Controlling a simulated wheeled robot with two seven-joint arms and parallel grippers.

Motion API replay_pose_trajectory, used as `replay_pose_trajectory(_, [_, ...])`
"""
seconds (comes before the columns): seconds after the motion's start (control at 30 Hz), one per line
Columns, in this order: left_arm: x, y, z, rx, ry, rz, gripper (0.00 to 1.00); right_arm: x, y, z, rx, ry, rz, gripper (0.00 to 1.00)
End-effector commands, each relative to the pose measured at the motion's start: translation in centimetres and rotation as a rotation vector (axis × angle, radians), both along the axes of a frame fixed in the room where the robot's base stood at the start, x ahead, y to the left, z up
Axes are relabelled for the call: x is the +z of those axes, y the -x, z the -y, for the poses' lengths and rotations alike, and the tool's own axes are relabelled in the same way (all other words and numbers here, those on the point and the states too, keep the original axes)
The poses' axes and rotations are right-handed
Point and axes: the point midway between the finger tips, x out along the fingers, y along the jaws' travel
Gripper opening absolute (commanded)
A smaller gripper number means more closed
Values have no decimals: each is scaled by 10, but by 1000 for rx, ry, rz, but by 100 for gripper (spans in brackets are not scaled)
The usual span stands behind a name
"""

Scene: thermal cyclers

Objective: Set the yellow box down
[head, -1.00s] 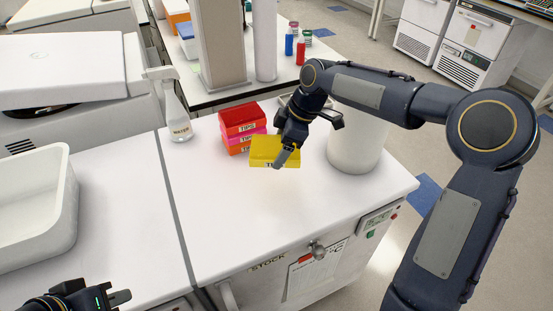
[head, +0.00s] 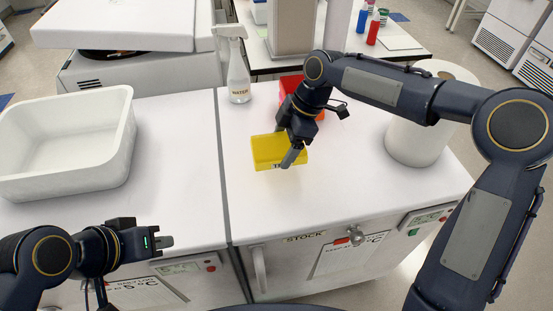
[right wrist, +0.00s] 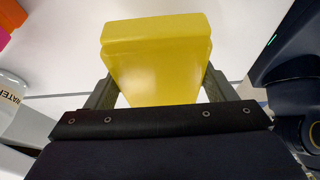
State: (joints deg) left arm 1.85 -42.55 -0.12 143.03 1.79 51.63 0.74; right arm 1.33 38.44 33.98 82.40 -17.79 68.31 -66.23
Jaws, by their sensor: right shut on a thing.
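The yellow box (head: 268,151) is in my right gripper (head: 289,156), over the white top of the stock unit. It looks held a little above the surface, though the gap is hard to judge. In the right wrist view the yellow box (right wrist: 155,60) sits between the two dark fingers of the right gripper (right wrist: 158,92). My left gripper (head: 158,242) is at the lower left of the head view, away from the box; its finger opening cannot be made out.
A red box (head: 291,84) stands behind my right gripper, partly hidden. A water spray bottle (head: 238,80) is at the back left. A white tub (head: 70,150) is on the left counter. The stock unit's front top (head: 330,205) is clear.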

Motion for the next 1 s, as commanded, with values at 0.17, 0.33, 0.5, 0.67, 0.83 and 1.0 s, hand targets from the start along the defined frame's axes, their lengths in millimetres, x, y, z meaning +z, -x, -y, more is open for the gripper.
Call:
replay_pose_trajectory(0.17, [0,0,0,0,0,0,0,-12,3,-10,2,0,0,52])
replay_pose_trajectory(0.33, [-2,0,0,0,0,0,0,-39,5,-19,-1,1,-3,52])
replay_pose_trajectory(0.5, [-2,0,0,0,0,0,0,-54,5,-19,-1,0,0,52])
replay_pose_trajectory(0.67, [-2,0,0,0,0,0,0,-54,5,-19,0,0,1,52])
replay_pose_trajectory(0.83, [-4,0,0,0,0,0,0,-57,5,-19,-1,0,1,52])
replay_pose_trajectory(1.0, [-3,0,0,0,0,0,0,-55,5,-19,-1,0,1,99])
